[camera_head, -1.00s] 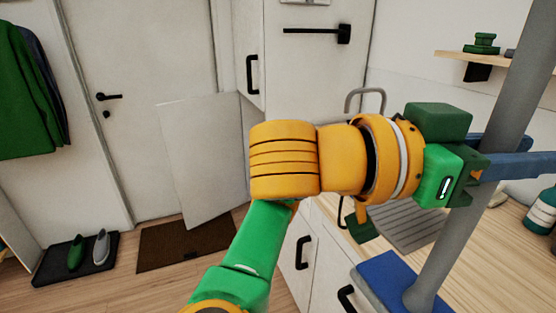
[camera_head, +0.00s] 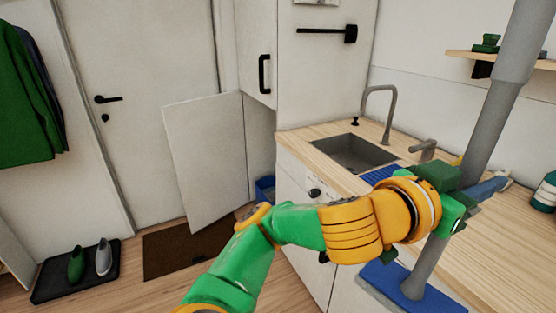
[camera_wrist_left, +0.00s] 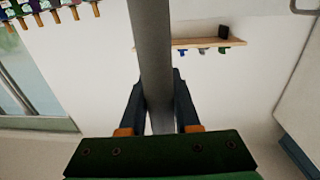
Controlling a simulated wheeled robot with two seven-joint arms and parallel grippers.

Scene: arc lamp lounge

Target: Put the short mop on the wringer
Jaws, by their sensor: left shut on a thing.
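My left gripper (camera_head: 482,186) is shut on the grey pole of the mop (camera_head: 500,85). In the left wrist view the pole (camera_wrist_left: 152,50) stands between the two dark fingers (camera_wrist_left: 158,92). The pole leans a little to the right, and its top is cut off by the head view's edge. Its flat blue head (camera_head: 382,276) is low in front of the counter, partly behind my arm. A blue container (camera_head: 264,188) shows partly by the open cabinet door; I cannot tell whether it is the wringer. My right gripper is not in view.
The wooden counter (camera_head: 500,240) holds a sink (camera_head: 352,152) with a tap (camera_head: 385,105), and a bottle (camera_head: 546,192) at the right. A white cabinet door (camera_head: 203,160) stands open. A doormat (camera_head: 185,245) and a shoe tray (camera_head: 60,285) lie on the floor.

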